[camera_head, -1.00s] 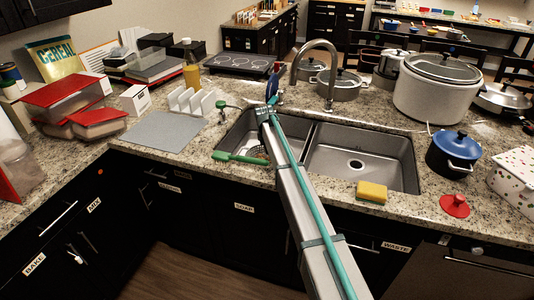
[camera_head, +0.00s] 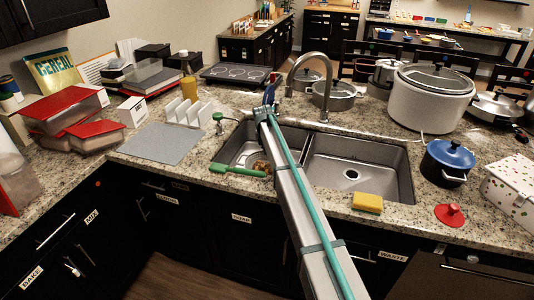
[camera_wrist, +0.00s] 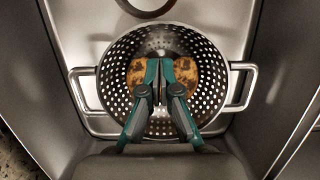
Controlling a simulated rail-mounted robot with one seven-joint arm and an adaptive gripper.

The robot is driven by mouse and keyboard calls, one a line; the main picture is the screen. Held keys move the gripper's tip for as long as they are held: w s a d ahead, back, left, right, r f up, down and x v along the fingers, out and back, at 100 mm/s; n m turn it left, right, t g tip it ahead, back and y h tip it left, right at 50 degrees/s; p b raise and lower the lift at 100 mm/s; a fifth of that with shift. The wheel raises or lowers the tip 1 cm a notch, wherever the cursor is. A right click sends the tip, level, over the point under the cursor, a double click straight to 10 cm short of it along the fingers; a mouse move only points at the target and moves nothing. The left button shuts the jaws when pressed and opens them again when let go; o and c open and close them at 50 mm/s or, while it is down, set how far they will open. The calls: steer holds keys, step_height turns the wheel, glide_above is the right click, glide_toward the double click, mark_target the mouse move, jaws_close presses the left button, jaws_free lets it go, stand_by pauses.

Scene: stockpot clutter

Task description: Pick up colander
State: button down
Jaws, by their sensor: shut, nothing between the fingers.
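The colander (camera_wrist: 118,72) is a round, perforated metal bowl with a loop handle on its left and right sides. In the wrist view it sits in a metal sink basin, with brown, mottled contents (camera_wrist: 205,75) inside. My gripper (camera_wrist: 166,64) is over the bowl, its two fingertips together with nothing held. Whether the tips touch the contents I cannot tell. The fingers hide the middle of the bowl and part of its near rim.
The left basin's walls (camera_wrist: 62,25) stand close around the colander. A green-handled tool (camera_head: 236,170) lies across the basin's front edge. The faucet (camera_head: 322,85) rises behind the sink. The right basin (camera_head: 352,172) is empty. A yellow sponge (camera_head: 367,203) lies on the front counter.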

steer(key=c, duration=1.8)
jaws_free()
steer(key=p+v, duration=0.1)
steer(key=v, duration=0.3)
steer(key=shift+r+p, duration=0.3)
steer(key=shift+r, duration=0.05)
steer(key=o, duration=0.5)
steer(key=shift+s+r, duration=0.15)
steer(key=shift+r, duration=0.2)
steer(key=shift+f, duration=0.1)
